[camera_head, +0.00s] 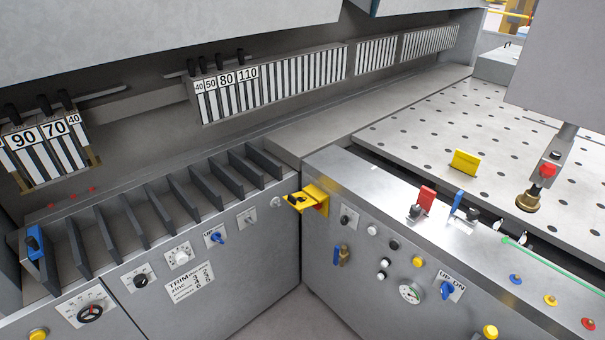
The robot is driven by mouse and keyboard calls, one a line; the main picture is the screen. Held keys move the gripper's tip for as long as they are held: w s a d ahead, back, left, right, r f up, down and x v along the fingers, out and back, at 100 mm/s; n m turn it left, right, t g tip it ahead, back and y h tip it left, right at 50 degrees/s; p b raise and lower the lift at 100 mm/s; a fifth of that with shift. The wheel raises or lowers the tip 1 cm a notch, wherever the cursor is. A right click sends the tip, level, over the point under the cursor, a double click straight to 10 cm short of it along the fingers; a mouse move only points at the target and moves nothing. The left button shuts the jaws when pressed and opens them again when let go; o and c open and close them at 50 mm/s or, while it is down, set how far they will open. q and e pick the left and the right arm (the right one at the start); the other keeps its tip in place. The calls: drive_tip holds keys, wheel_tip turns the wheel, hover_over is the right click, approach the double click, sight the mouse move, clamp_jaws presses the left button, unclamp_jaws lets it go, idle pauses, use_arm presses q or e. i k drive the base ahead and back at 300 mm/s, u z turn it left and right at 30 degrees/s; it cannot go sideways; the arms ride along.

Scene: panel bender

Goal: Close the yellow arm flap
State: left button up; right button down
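Two yellow parts show in the head view, and I cannot tell for sure which one is the arm flap. A yellow bracket-like piece (316,195) with a dark part in it juts out from the inner corner between the two front cabinets. A small yellow plate (465,162) stands tilted up on the perforated table at the right. Neither of my grippers is in view, and nothing is seen touching either yellow part.
The left cabinet has dark upright dividers (183,195) on top and knobs on its front. The right cabinet (370,195) carries buttons, a gauge (410,292) and red and blue levers. A grey column with a brass tip (528,201) hangs over the perforated table (420,130).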

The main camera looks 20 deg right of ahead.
sight(300, 200)
drive_tip(key=z, duration=1.05)
drive_tip(key=i, duration=0.7)
drive_tip(key=u, duration=0.85)
